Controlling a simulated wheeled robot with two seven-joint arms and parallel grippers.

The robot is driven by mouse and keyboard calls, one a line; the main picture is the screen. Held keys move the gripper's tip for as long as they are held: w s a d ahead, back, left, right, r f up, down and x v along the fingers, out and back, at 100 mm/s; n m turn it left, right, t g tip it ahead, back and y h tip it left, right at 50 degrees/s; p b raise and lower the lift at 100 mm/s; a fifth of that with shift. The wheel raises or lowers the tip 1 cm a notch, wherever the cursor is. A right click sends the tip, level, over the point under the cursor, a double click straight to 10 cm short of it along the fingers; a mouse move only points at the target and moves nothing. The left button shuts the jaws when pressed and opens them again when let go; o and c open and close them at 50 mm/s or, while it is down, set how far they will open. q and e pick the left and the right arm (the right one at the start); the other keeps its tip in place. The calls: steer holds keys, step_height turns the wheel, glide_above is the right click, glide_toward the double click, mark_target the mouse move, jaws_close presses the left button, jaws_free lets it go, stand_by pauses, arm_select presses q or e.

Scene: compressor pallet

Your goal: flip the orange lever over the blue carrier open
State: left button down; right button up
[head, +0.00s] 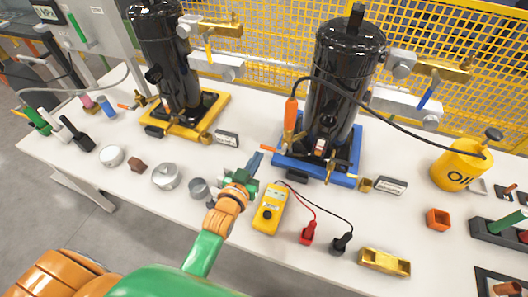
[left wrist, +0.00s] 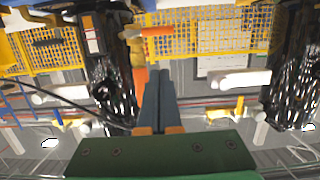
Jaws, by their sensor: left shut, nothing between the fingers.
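The blue carrier (head: 343,181) stands on the white table under a black compressor (head: 345,85). A short orange lever (head: 269,148) sticks out leftward at the carrier's left side. In the left wrist view, an orange bar (left wrist: 157,31) that looks like this lever lies beyond the fingertips. My left gripper (head: 257,158) is shut and empty, its grey fingers just below and left of the lever. The fingers (left wrist: 157,80) also show shut in the left wrist view. I cannot tell whether they touch the lever. My right gripper is not in view.
A yellow meter (head: 270,208) lies near my left gripper, with red and black leads. A grey cup (head: 198,188) stands left of it. A yellow carrier (head: 207,115) holds another compressor. Yellow mesh fencing stands behind.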

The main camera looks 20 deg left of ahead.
arm_select(q)
steer(key=w+f+b, duration=0.1)
steer(key=w+f, duration=0.3)
steer(key=w, duration=0.2)
steer(key=shift+b, duration=0.35)
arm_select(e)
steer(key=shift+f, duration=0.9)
arm_select(q)
steer(key=shift+d, duration=0.1)
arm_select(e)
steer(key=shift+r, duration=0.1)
